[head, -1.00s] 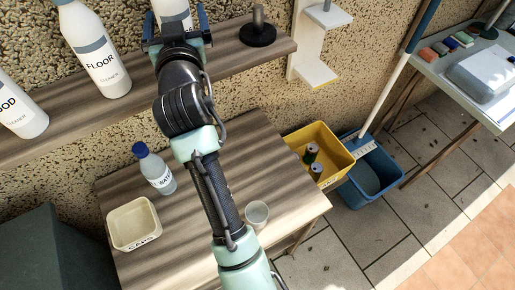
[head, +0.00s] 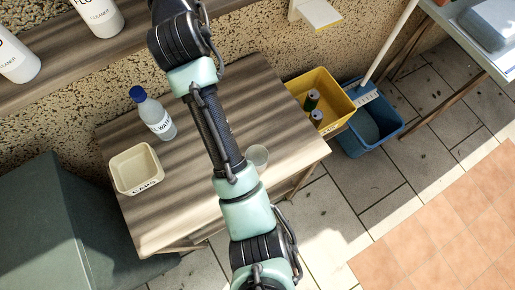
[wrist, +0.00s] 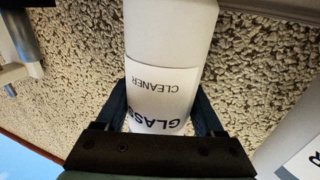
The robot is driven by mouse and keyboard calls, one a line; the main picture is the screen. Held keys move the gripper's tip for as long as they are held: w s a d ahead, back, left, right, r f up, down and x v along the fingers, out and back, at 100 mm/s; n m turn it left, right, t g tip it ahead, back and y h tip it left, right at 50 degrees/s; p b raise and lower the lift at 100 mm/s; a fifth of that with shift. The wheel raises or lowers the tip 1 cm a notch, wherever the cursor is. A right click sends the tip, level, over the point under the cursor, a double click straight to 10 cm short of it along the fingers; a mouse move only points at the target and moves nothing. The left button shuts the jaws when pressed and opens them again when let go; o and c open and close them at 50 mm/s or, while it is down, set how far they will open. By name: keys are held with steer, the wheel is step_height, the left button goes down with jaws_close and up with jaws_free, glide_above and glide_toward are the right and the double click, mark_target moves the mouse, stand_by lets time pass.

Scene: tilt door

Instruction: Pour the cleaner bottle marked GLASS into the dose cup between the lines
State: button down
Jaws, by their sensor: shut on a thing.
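My gripper (wrist: 160,122) is shut on the white GLASS cleaner bottle (wrist: 170,35) in the wrist view. Its label reads CLEANER and GLASS, upside down in that picture. In the head view my arm runs up past the top edge, so my gripper and the bottle are out of that view. The dose cup (head: 257,156), small and clear, stands on the striped wooden table (head: 190,215), just right of my arm. Its lines are too small to make out.
A WATER bottle (head: 153,112) with a blue cap and a CAPS box (head: 136,170) stand on the table's left. White cleaner bottles (head: 98,14) stand on the shelf (head: 60,75). A yellow crate (head: 336,84) and a blue bucket (head: 385,122) are to the right.

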steer(key=shift+r, duration=0.2)
step_height(320, 180, up, 5)
steer(key=p, duration=0.4)
steer(key=shift+f, duration=0.1)
